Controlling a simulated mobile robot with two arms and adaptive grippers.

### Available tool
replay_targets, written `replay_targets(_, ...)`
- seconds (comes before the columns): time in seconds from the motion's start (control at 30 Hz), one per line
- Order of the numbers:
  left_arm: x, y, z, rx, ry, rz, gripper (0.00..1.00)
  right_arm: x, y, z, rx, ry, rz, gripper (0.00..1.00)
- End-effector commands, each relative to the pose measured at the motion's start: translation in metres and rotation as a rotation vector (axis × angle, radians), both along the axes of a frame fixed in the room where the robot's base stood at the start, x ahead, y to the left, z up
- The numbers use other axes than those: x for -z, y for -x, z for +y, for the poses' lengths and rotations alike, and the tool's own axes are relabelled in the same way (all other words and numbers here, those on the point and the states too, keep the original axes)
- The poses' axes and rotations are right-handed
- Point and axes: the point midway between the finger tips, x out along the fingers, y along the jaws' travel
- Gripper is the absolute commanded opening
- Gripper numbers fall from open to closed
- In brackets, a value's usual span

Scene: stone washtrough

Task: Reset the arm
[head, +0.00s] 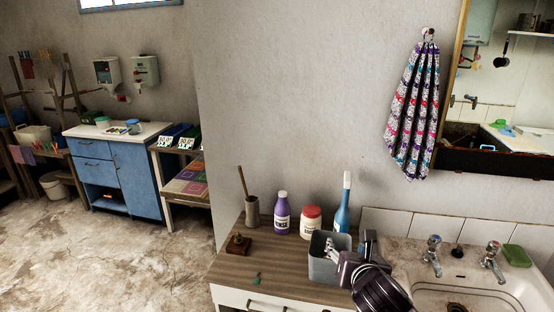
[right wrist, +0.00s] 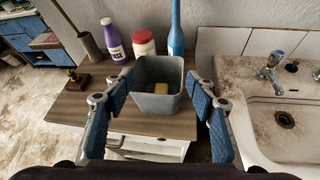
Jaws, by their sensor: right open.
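My right gripper (head: 350,252) is at the right side of the wooden counter in the head view, in front of part of a grey square bin (head: 320,270). In the right wrist view the gripper (right wrist: 162,105) is open, with its blue-padded fingers spread left and right. The grey bin (right wrist: 155,104) appears between them, and I see no finger closed on it. My left gripper is not in view.
On the counter (head: 228,266) stand a purple bottle (head: 282,215), a red-lidded white jar (head: 311,220), a blue bottle (head: 342,214), a brush holder (head: 252,212) and a small brown object (head: 238,244). A stone sink (head: 470,292) with taps adjoins at right. A towel (head: 411,110) hangs above.

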Motion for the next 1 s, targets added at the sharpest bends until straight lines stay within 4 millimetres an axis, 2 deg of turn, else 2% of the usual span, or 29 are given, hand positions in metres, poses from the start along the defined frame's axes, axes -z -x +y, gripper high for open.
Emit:
replay_targets(0.03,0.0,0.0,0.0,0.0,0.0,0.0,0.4,0.016,0.013,0.005,0.034,-0.093,0.028,0.51)
replay_targets(0.2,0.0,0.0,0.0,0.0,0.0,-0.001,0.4,0.068,0.065,0.015,0.25,-0.497,0.129,0.51)
replay_targets(0.5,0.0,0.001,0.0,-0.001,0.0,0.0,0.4,0.142,0.17,0.019,0.802,-1.151,0.275,0.51)
replay_targets(0.7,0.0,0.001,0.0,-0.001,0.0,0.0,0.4,0.177,0.247,0.016,1.265,-1.496,0.301,0.51)
replay_targets(0.8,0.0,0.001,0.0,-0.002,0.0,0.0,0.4,0.188,0.28,0.014,1.481,-1.617,0.281,0.51)
replay_targets(1.0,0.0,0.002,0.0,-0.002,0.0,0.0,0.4,0.2,0.334,0.008,1.842,-1.77,0.204,0.51)
